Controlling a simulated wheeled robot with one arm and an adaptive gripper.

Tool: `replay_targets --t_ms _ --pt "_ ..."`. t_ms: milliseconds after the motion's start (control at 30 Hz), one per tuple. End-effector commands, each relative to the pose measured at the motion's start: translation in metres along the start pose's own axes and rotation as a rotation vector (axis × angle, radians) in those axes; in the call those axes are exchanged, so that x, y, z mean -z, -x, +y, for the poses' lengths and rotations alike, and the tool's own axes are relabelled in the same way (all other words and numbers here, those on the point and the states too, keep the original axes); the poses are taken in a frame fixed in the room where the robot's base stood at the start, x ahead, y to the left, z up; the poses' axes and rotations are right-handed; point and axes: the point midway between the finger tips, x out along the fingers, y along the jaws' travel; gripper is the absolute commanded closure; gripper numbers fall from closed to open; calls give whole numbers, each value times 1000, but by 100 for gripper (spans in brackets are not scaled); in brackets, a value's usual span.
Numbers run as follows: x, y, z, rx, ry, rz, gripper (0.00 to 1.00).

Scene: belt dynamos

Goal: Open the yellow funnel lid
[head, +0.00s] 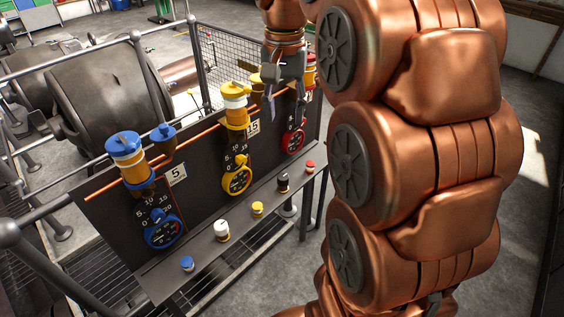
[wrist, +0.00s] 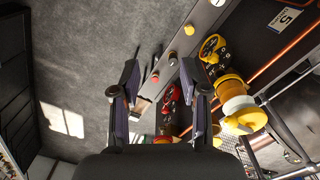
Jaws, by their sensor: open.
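The yellow funnel lid (head: 257,79) sits on a dark funnel at the panel's top edge, right of the yellow-capped jar (head: 235,95), and looks closed. My gripper (head: 284,100) hangs just right of the lid in the head view, with its fingers apart and nothing between them. In the wrist view my gripper (wrist: 160,95) is open. The yellow-capped jar (wrist: 238,104) shows right of the fingers there. A yellow part (wrist: 229,145), perhaps the funnel lid, is partly hidden behind the gripper. The lid's hinge side cannot be made out.
A blue-capped jar (head: 125,152) and blue funnel lid (head: 163,131) stand at left. Blue, yellow (head: 237,176) and red gauges line the panel. Several coloured knobs (head: 222,230) stand on the front ledge. A red-capped jar is partly hidden by my arm. Railings and dynamos (head: 105,95) stand behind.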

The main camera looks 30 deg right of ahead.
Motion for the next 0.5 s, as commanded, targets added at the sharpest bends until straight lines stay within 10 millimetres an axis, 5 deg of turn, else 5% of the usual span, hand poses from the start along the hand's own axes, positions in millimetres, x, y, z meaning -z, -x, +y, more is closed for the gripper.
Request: replay_targets --t_ms 500 --pt "-52 -53 -4 -17 190 -28 55"
